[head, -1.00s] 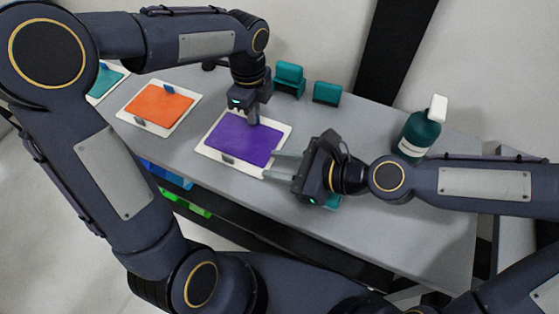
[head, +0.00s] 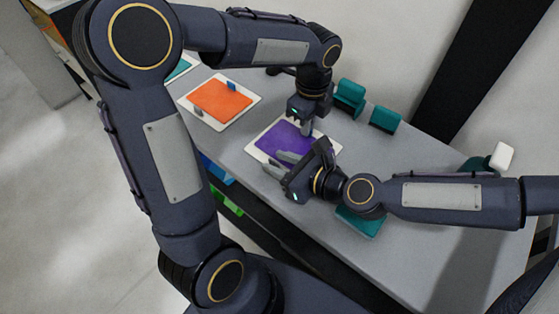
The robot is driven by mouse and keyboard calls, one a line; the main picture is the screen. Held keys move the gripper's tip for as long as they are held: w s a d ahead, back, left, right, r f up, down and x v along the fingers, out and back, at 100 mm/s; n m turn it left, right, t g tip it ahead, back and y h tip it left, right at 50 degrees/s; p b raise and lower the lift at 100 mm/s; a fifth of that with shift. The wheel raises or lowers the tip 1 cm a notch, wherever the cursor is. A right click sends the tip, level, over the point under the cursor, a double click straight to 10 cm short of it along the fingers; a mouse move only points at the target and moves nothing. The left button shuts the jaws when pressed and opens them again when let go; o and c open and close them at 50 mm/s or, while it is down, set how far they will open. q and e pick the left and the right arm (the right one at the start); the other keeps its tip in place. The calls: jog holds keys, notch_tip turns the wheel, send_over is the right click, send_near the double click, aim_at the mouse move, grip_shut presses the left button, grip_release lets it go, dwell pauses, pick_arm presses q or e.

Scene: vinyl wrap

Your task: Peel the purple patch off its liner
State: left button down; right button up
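The purple patch (head: 283,139) lies on its white liner (head: 252,149) on the grey table. It looks flat where visible; its front right part is hidden by my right gripper. My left gripper (head: 306,129) points down at the patch's far right edge; whether its fingers are shut or touching the patch is unclear. My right gripper (head: 280,163) reaches in from the right, low over the front side of the patch and liner. Its two fingers are apart, with nothing visible between them.
An orange patch (head: 222,102) on a white liner lies to the left, with a teal one (head: 180,68) beyond. Two teal blocks (head: 350,94) (head: 385,119) stand behind. A teal item (head: 360,222) lies under my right arm. A white-capped bottle (head: 501,156) stands far right.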

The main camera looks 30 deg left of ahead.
jog(key=shift+a, duration=0.15)
grip_shut()
pick_arm(q)
jog(key=shift+r, duration=0.7)
dwell(0.8)
jog(key=shift+r, duration=3.45)
pick_arm(e)
jog(key=shift+f, duration=0.15)
pick_arm(q)
jog(key=shift+d, duration=0.1)
pick_arm(e)
grip_release()
